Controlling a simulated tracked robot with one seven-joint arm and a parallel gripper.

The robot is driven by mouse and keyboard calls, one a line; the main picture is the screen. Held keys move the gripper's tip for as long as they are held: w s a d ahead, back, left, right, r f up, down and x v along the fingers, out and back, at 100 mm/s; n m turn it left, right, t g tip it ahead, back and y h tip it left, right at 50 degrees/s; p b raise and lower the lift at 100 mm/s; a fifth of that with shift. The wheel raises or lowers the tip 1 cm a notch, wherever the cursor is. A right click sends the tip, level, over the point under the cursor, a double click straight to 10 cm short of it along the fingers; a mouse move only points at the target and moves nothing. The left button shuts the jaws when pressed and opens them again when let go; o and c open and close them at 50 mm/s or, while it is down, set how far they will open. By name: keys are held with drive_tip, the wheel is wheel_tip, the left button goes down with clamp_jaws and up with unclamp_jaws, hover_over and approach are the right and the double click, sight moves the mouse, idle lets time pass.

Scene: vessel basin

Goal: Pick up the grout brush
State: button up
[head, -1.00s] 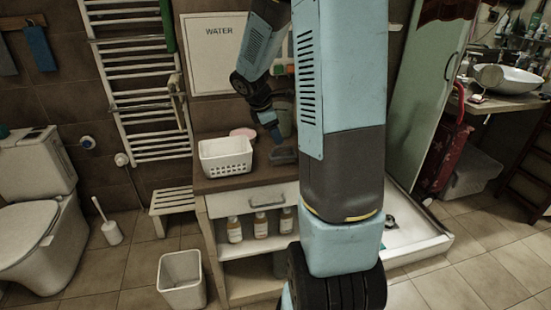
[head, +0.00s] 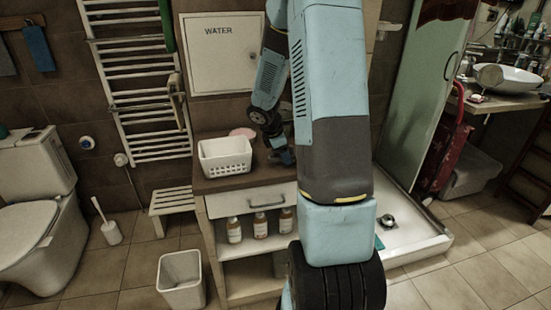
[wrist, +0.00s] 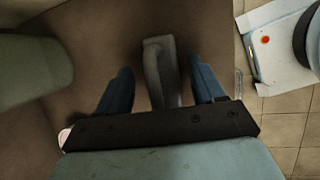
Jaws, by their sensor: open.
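A grey object with a long handle-like part, which looks like the grout brush (wrist: 158,60), lies on the brown cabinet top (wrist: 100,50) in the wrist view. My gripper (wrist: 162,78) is open above it, one blue finger on each side of the grey part. I cannot tell whether either finger touches it. In the head view my gripper (head: 284,157) is low over the right part of the cabinet top. My gripper and arm largely hide the brush there.
A white basket (head: 225,158) stands on the cabinet left of my gripper, with a pink item (head: 242,132) behind it. A large greenish rounded object (wrist: 30,70) is close at left in the wrist view. The cabinet edge drops to tiled floor and a white shower tray (head: 405,232).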

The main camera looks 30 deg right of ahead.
drive_tip(key=shift+c, duration=0.2)
drive_tip(key=c, duration=1.1)
drive_tip(key=shift+d+r, duration=0.1)
drive_tip(key=shift+r, duration=0.25)
wheel_tip(320, 180, up, 2)
drive_tip(key=shift+r, duration=0.2)
drive_tip(key=s+a+r, duration=0.1)
drive_tip(key=s+r, duration=0.2)
drive_tip(key=s, duration=0.1)
drive_tip(key=s+a+r, duration=0.1)
drive_tip(key=s+r, duration=0.2)
drive_tip(key=s, duration=0.2)
drive_tip(key=s+a+r, duration=0.2)
drive_tip(key=s+r, duration=0.1)
drive_tip(key=s, duration=0.1)
drive_tip(key=shift+s+r, duration=0.25)
drive_tip(key=shift+r, duration=0.15)
